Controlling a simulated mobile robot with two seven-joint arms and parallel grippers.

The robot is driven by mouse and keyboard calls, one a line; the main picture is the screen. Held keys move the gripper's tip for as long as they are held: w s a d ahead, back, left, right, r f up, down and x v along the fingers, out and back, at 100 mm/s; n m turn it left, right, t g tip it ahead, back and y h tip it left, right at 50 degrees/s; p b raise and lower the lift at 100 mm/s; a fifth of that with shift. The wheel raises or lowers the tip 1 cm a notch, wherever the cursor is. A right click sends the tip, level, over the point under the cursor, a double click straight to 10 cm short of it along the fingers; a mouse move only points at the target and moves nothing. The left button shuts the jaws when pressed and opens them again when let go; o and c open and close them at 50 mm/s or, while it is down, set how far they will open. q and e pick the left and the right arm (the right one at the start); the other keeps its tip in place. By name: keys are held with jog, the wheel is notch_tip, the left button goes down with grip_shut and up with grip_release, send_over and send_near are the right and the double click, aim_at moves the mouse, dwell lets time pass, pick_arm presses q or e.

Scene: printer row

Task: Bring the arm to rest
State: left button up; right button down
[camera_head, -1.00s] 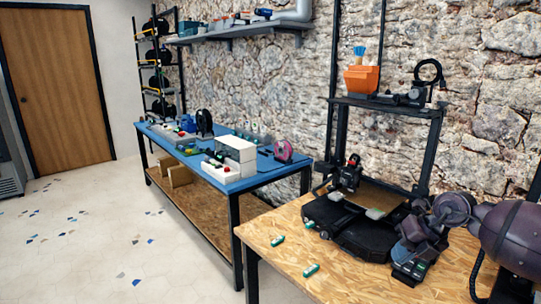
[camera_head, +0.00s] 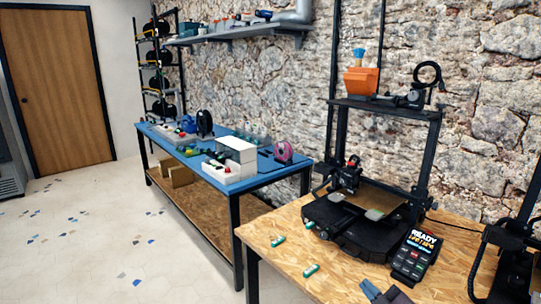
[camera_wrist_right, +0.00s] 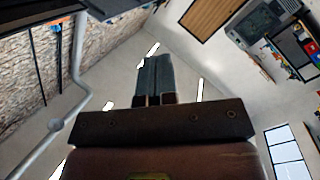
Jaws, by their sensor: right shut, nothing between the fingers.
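My right gripper (camera_head: 372,289) shows only in part at the bottom edge of the head view, in front of the wooden table (camera_head: 265,228). In the right wrist view its two fingers (camera_wrist_right: 155,78) are pressed together with nothing between them. That view looks past the fingers at the ceiling, the wall and a door. My left gripper is not in view. A black 3D printer (camera_head: 352,232) stands on the wooden table, with a control panel (camera_head: 414,256) reading "READY" at its front right.
Small green-and-white cylinders (camera_head: 311,270) lie on the wooden table left of the printer. A second black frame (camera_head: 517,250) stands at the right edge. A blue bench (camera_head: 212,165) with several items is at the left.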

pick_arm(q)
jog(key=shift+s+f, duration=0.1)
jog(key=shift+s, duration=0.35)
pick_arm(e)
jog(key=s+d+f+m+g+h, duration=0.2)
jog(key=s+f+m, duration=0.3)
jog(key=s+f, duration=0.5)
jog(key=s+d+f+m+g+h, duration=0.3)
jog(key=s+f+m, duration=0.3)
jog(key=s, duration=1.1)
notch_tip(320, 180, down, 4)
jog(key=shift+d+g+h, duration=0.35)
jog(key=shift+g+h, duration=0.15)
jog(key=shift+h, duration=0.1)
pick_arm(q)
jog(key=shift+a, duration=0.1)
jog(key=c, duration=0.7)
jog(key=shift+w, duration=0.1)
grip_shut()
